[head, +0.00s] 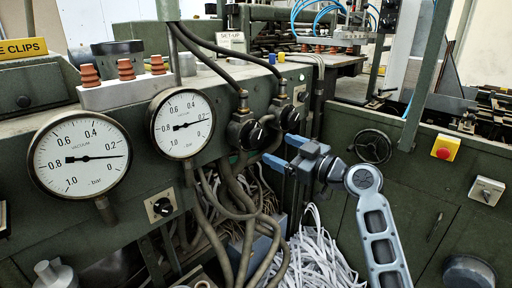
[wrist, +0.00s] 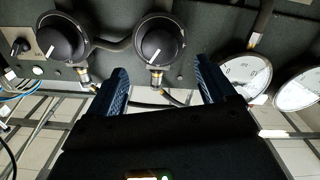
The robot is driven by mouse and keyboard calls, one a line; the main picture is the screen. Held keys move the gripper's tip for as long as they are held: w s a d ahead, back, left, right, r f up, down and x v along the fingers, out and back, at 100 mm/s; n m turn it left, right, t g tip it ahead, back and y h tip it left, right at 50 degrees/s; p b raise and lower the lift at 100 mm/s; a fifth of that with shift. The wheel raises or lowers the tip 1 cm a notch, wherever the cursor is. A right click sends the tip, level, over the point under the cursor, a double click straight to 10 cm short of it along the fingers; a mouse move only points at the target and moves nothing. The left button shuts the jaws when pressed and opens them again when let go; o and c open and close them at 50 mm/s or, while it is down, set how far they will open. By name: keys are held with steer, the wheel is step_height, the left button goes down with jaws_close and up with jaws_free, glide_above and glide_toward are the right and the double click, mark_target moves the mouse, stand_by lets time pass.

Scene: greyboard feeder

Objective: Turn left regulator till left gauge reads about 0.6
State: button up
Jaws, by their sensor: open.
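The left gauge (head: 80,155) is a round white vacuum dial. The left regulator (head: 245,133) is a black knob with a white mark, on the green panel right of the gauges. In the wrist view, which looks upside down, the left regulator (wrist: 158,45) is the knob nearer the gauges. My gripper (head: 275,146) is open and empty, its blue fingers pointing at the panel. In the wrist view its fingers (wrist: 160,72) lie either side of the left regulator's line, apart from the knob.
The right gauge (head: 180,123) also reads near 0.2. The right regulator (head: 289,118) sits close beside the left one. Dark hoses (head: 228,205) hang below the regulators, above white paper strips (head: 318,255). A small switch (head: 162,207) is below the gauges. A handwheel (head: 373,146) is at right.

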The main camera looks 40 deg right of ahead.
mark_target(258, 139)
steer(key=w+p, duration=0.2)
steer(key=w, duration=0.5)
steer(key=shift+w+a+r, duration=0.1)
steer(key=shift+w+r, duration=0.05)
steer(key=shift+w, duration=0.25)
steer(key=c, duration=1.1)
